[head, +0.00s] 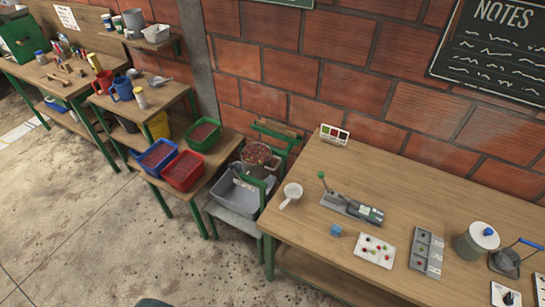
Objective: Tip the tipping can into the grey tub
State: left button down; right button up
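The tipping can (256,155) is a grey metal can full of reddish, cherry-like pieces. It looks upright, next to green frame parts in the gap between the benches. The grey tub (230,197) sits just below and in front of it on a low green-legged stand. Part of the tub is hidden by the can and the green frame. I see no pieces in the part of the tub that shows. Neither of my grippers is in view.
The wooden bench (440,190) at right holds a white scoop (290,195), a lever device (350,208) and sample trays. The concrete floor (110,240) is open.

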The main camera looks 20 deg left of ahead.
aim_at(257, 158)
jog(key=l+u, duration=0.1)
jog(key=u, duration=0.25)
jog(key=i+l+u, duration=0.1)
jog(key=u, duration=0.25)
jog(key=l+u, duration=0.15)
jog(key=u, duration=0.15)
